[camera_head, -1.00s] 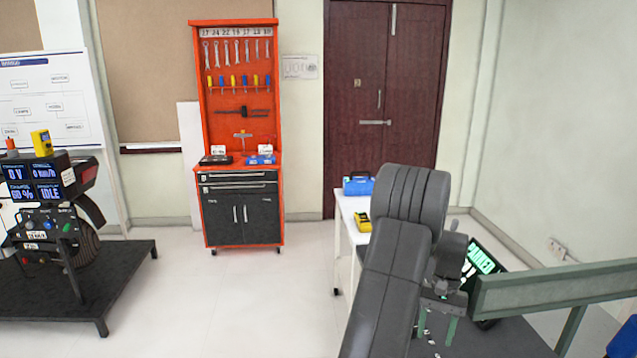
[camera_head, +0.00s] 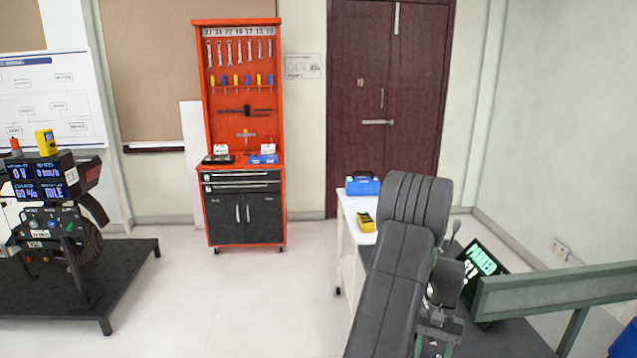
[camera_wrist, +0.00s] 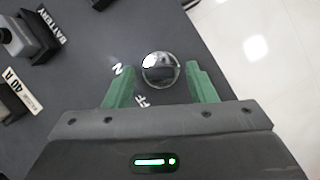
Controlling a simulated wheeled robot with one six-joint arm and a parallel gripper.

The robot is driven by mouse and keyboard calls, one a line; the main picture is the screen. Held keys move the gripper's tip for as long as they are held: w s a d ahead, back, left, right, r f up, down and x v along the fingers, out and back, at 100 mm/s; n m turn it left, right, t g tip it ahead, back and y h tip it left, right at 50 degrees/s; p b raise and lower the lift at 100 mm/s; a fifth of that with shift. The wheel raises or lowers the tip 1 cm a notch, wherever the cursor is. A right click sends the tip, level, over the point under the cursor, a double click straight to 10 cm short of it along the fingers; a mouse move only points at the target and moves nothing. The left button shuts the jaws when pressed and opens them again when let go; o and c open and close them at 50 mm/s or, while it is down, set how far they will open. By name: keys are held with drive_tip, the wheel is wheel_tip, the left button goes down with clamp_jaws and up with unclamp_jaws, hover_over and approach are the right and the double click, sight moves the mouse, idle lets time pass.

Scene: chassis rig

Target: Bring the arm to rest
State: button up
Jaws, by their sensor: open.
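My dark grey arm rises at the right of the head view, over a dark bench top. My gripper (camera_head: 434,346) hangs at its end, low in that view and partly cut by the lower edge. In the wrist view my gripper (camera_wrist: 159,70) is open, with its two green fingers apart. A shiny round knob (camera_wrist: 161,72) shows between the fingers, touching neither in the picture. Its height relative to the fingertips is hard to tell. Partly hidden white letters, an N and FF, lie beside it on the dark surface (camera_wrist: 100,25).
A lit PARKED screen (camera_head: 482,265) and a green rail (camera_head: 560,290) stand close right of the arm. A white table (camera_head: 347,225) with a blue case (camera_head: 362,185) and yellow meter (camera_head: 366,222) is behind. A BATTERY-labelled block (camera_wrist: 28,38) is left. Floor before the red tool cabinet (camera_head: 245,175) is clear.

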drive_tip(key=b+v, duration=0.1)
drive_tip(key=v, duration=1.2)
drive_tip(key=p+x, duration=0.1)
drive_tip(key=x, duration=1.2)
drive_tip(key=shift+s+f, duration=0.15)
drive_tip(key=shift+f, duration=0.05)
drive_tip(key=n+h+p, duration=0.1)
drive_tip(key=n, duration=0.2)
drive_tip(key=shift+a+r, duration=0.1)
drive_tip(key=shift+a, duration=0.1)
drive_tip(key=n+h+p, duration=0.1)
drive_tip(key=n, duration=0.3)
drive_tip(key=shift+a+h, duration=0.1)
drive_tip(key=shift+h, duration=0.3)
drive_tip(key=n+h+p, duration=0.1)
drive_tip(key=n, duration=0.3)
drive_tip(key=shift+a, duration=0.1)
drive_tip(key=shift+w+r+n+t+h, duration=0.3)
drive_tip(key=shift+n+h, duration=0.1)
drive_tip(key=shift+n, duration=0.2)
drive_tip(key=b+v, duration=0.1)
drive_tip(key=v, duration=0.9)
drive_tip(key=shift+s, duration=0.1)
